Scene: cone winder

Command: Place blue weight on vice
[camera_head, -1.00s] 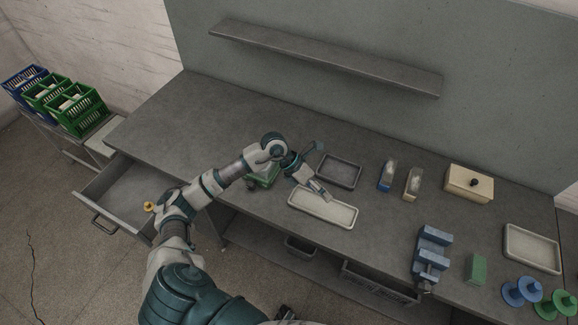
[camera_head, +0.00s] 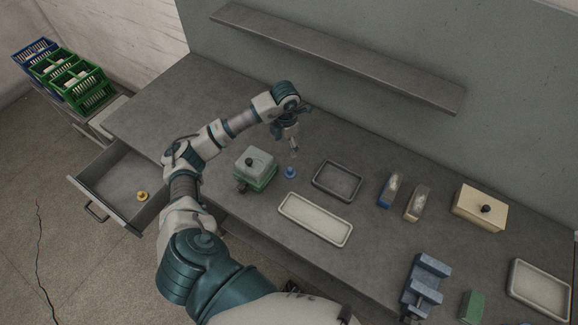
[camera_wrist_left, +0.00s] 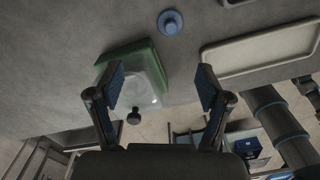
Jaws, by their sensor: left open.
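The blue weight (camera_head: 290,172) is a small round knobbed piece standing on the bench, right of a green and grey box. It also shows in the left wrist view (camera_wrist_left: 170,22), beyond the fingertips and near the top edge. The blue vice (camera_head: 425,283) stands on the bench at the lower right of the head view. My left gripper (camera_head: 293,148) is above the bench just behind the blue weight, apart from it. In the left wrist view its two fingers (camera_wrist_left: 160,88) are spread with nothing between them. My right gripper is not in view.
A green box with a grey lid (camera_head: 256,165) stands left of the weight. A cream tray (camera_head: 316,236) and a dark tray (camera_head: 338,196) lie to its right. An open drawer (camera_head: 112,172) holds a yellow weight (camera_head: 142,196). A shelf (camera_head: 340,58) hangs above the bench.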

